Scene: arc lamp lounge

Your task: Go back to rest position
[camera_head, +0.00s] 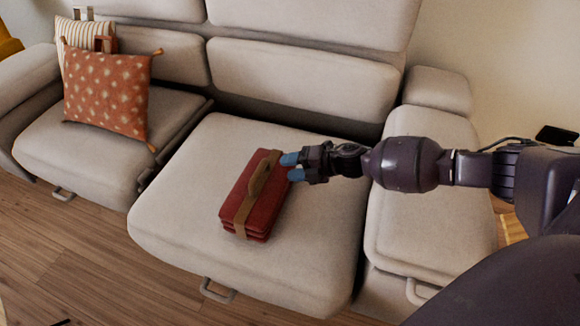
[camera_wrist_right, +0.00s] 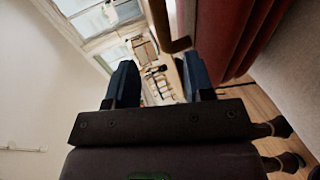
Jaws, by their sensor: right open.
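My right gripper (camera_head: 292,167) reaches in from the right over the sofa, its blue fingertips close to the right side of a red folded bundle with a brown strap and handle (camera_head: 243,208). In the right wrist view the two fingers of this gripper (camera_wrist_right: 160,85) stand apart with nothing between them. The red bundle (camera_wrist_right: 238,35) shows at the upper right there, with its brown handle (camera_wrist_right: 160,25) beyond the fingertips. I cannot tell whether a finger touches the bundle. My left gripper is not in view.
The bundle lies on the beige sofa's middle seat (camera_head: 180,220). An orange patterned cushion (camera_head: 106,90) and a striped cushion (camera_head: 72,32) lean at the left. The sofa's right armrest section (camera_head: 420,220) lies under my right arm. Wooden floor (camera_head: 60,250) is clear at the lower left.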

